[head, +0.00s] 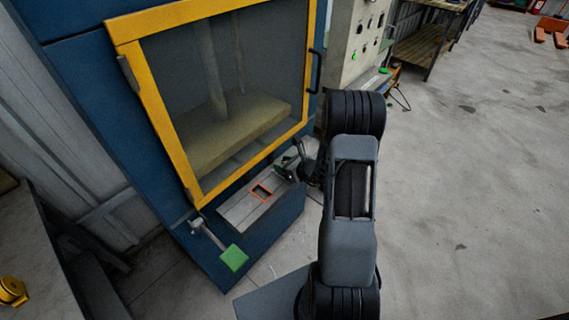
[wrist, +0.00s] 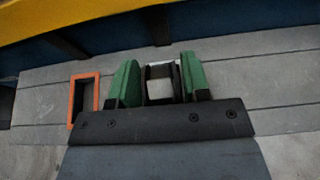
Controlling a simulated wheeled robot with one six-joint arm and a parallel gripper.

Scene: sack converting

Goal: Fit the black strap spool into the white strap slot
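My gripper (wrist: 160,82) has two green finger pads that stand apart, above the grey ledge (wrist: 255,80) of the blue machine. Between the pads, the wrist view shows a small pale, whitish square, which looks like the white strap slot (wrist: 160,88). Dark strips border it beside the pads. I cannot tell whether these dark strips are the black strap spool in my grip or inner edges. In the head view my gripper (head: 292,165) is low over the right end of the ledge, partly hidden by my arm. No black spool shows clearly elsewhere.
An orange-rimmed slot (wrist: 72,100) lies left of my gripper on the ledge. The yellow-framed machine window (head: 160,110) rises behind. A lever with a green block (head: 233,258) sticks out front left. A yellow spool (head: 12,290) lies far left. The floor at right is open.

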